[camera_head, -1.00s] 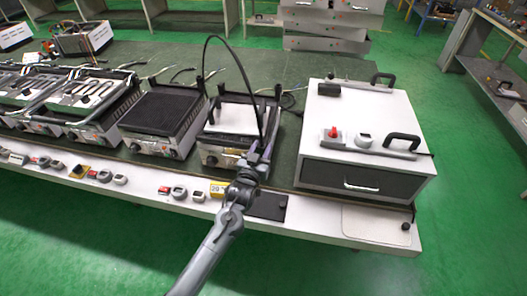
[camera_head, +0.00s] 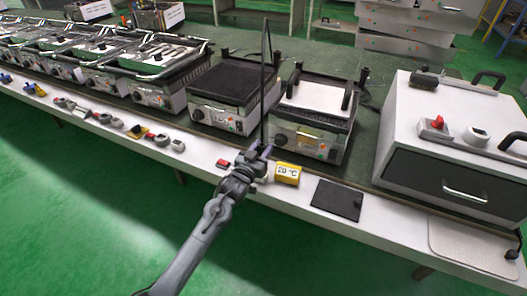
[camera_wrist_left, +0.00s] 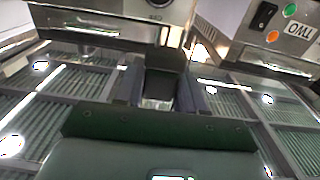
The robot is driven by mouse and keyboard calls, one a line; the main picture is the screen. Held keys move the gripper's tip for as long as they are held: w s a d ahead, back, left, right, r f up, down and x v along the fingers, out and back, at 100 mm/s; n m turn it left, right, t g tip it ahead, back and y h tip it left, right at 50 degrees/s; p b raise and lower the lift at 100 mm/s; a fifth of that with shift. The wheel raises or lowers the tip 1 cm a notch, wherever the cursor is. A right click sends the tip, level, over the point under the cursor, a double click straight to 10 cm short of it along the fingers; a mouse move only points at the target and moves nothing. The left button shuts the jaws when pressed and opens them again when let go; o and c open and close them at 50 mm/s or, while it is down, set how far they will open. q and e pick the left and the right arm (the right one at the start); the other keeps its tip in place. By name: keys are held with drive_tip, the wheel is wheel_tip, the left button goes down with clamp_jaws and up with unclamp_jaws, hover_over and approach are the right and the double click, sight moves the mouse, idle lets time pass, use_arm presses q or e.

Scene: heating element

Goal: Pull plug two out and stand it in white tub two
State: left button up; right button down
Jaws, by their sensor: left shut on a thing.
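My left gripper (camera_head: 257,153) is over the bench's front ledge, just left of a yellow "20 °C" display. It is shut on a small dark block, which I take to be plug two (camera_wrist_left: 163,78), between the fingers in the left wrist view. A thin black cable (camera_head: 266,70) rises almost straight up from the gripper in the head view. A box marked "TWO" (camera_wrist_left: 298,32), with orange and green lights and a black switch, shows at the upper right of the left wrist view. I cannot pick out white tub two. My right gripper is not in view.
A grill with a white plate (camera_head: 318,98) and a black-topped grill (camera_head: 235,80) stand behind the ledge. A large white box (camera_head: 450,120) is at right. The yellow display (camera_head: 287,173) and a black pad (camera_head: 338,199) lie on the ledge. White-fronted boxes (camera_head: 160,18) stand behind at left.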

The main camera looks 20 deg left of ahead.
use_arm(q)
drive_tip(key=shift+f, duration=0.1)
drive_tip(key=shift+a, duration=0.35)
drive_tip(key=shift+d, duration=0.15)
drive_tip(key=shift+p, duration=0.4)
drive_tip(key=shift+f+b, duration=1.3)
drive_tip(key=shift+f, duration=1)
drive_tip(key=shift+f+b, duration=0.35)
drive_tip(key=shift+f, duration=0.25)
